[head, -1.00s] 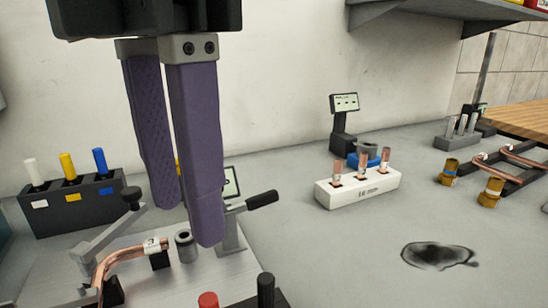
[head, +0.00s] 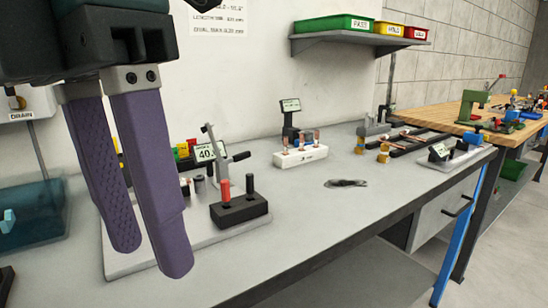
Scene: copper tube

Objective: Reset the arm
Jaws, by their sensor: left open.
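My left gripper (head: 150,258) hangs pointing down at the left of the head view, close to the camera. Its two purple fingers are apart, with nothing seen between them. Behind and beside it stands the bending fixture on a light base plate (head: 200,232), with an upright lever (head: 212,148) and a black-handled lever (head: 238,157). The fingers hide much of the fixture's left side, and the bent copper tube is not visible. My right gripper is not in view.
A black block (head: 240,210) with red and black handles sits at the plate's front. A white holder (head: 300,155) with copper pieces stands further back. A shelf (head: 350,38) holds coloured bins.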

